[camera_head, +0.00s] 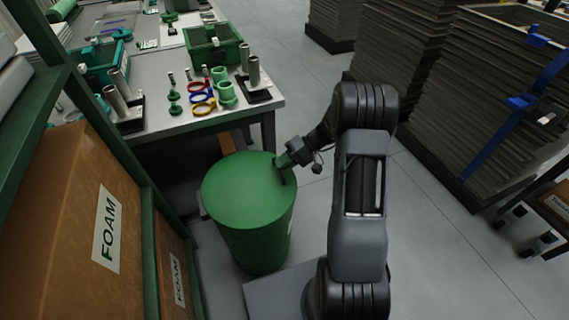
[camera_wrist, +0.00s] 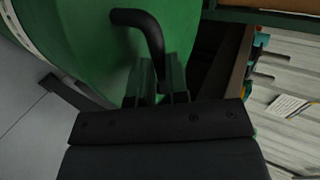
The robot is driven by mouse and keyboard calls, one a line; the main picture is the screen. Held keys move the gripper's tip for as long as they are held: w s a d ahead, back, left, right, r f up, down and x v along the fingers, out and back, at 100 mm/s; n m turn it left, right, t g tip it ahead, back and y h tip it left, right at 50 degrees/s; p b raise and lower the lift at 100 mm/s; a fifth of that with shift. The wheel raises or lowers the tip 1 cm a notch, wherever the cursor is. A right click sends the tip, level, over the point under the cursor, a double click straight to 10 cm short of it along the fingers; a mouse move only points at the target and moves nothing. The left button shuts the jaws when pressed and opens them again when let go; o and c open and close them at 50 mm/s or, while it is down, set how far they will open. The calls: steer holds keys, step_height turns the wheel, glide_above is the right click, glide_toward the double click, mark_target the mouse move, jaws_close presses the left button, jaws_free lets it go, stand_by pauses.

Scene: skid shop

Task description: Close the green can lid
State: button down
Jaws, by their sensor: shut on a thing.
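The green can (camera_head: 258,243) stands on the floor below the near end of the workbench. Its green lid (camera_head: 243,187) lies across the top and looks flat, with no gap that I can make out. My gripper (camera_head: 288,170) is at the lid's right rim. In the wrist view, a black bent handle (camera_wrist: 146,28) rises from the green surface, and its end runs down between the fingers of my gripper (camera_wrist: 160,88). The fingers are shut on this handle. The exact contact is partly hidden between the fingers.
The workbench (camera_head: 200,119) behind the can holds green bins, rings and metal cylinders. A shelf with foam boxes (camera_head: 75,215) stands close on the left. Dark stacked sheets (camera_head: 470,80) stand at the right. The grey floor (camera_head: 440,255) between is clear.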

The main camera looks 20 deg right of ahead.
steer(key=shift+s+d+f, duration=0.1)
steer(key=shift+s+f, duration=0.15)
steer(key=shift+f, duration=0.6)
steer(key=c, duration=1.4)
jaws_free()
steer(key=shift+d, duration=0.1)
steer(key=shift+w+d+r, duration=0.1)
steer(key=shift+d+r, duration=0.2)
steer(key=shift+d, duration=0.1)
steer(key=p+v, duration=0.3)
steer(key=v, duration=1)
steer(key=shift+w+r, duration=0.15)
steer(key=shift+r, duration=0.25)
steer(key=shift+a, duration=0.15)
